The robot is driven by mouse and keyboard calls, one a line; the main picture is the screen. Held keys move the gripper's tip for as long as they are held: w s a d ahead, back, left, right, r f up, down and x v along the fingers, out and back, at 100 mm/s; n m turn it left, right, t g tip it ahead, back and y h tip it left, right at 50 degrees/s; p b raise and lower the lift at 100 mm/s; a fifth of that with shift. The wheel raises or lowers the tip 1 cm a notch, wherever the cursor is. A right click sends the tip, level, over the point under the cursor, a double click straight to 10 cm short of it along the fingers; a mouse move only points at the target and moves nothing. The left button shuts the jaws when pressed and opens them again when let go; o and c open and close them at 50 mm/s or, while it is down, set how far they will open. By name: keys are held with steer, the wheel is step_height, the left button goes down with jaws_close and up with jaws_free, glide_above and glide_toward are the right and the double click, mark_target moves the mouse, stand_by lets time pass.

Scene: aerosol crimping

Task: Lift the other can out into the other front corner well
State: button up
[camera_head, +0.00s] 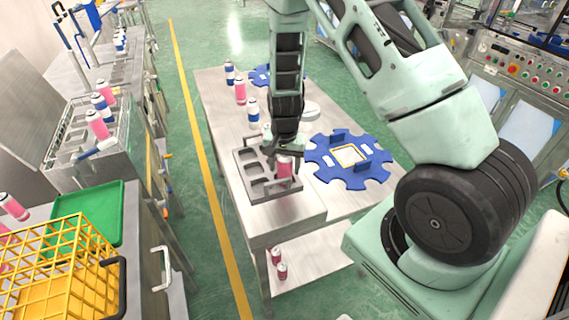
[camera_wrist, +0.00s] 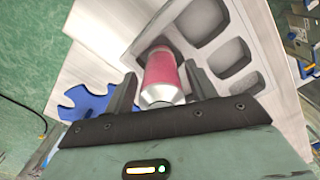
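A pink can with a silver shoulder (camera_head: 284,170) is upright at the right front corner of the grey tray (camera_head: 248,184). In the wrist view the same can (camera_wrist: 164,72) is between my two fingers, its far end at a dark corner well of the tray (camera_wrist: 214,50). My gripper (camera_head: 283,153) points down over that corner, with one finger on each side of the can. In the wrist view my gripper (camera_wrist: 160,68) shows its fingers very close to the can; contact is unclear. Other wells in the tray look empty. My arm hides part of the tray's back.
A blue notched disc fixture (camera_head: 325,155) lies right of the tray. A blue-and-white can (camera_head: 253,112) and a pink can (camera_head: 240,91) stand behind on the table. The tray has raised handles.

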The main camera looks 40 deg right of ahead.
steer(key=shift+o, duration=0.4)
steer(key=shift+r, duration=0.1)
step_height(320, 180, up, 17)
steer(key=b, duration=0.2)
steer(key=shift+r, duration=0.1)
stand_by(0.4)
steer(key=s+a+r+n+y, duration=0.1)
steer(key=s+a+r+n, duration=0.1)
steer(key=s+a+n, duration=0.5)
steer(key=s+a+r+n, duration=0.15)
steer(key=s+a, duration=0.25)
steer(key=a, duration=0.8)
steer(key=s+a+n, duration=0.5)
steer(key=s+n, duration=0.4)
steer(key=s, duration=0.4)
steer(key=shift+a+r+b, duration=0.15)
steer(key=shift+a+b, duration=0.05)
steer(key=shift+b, duration=0.15)
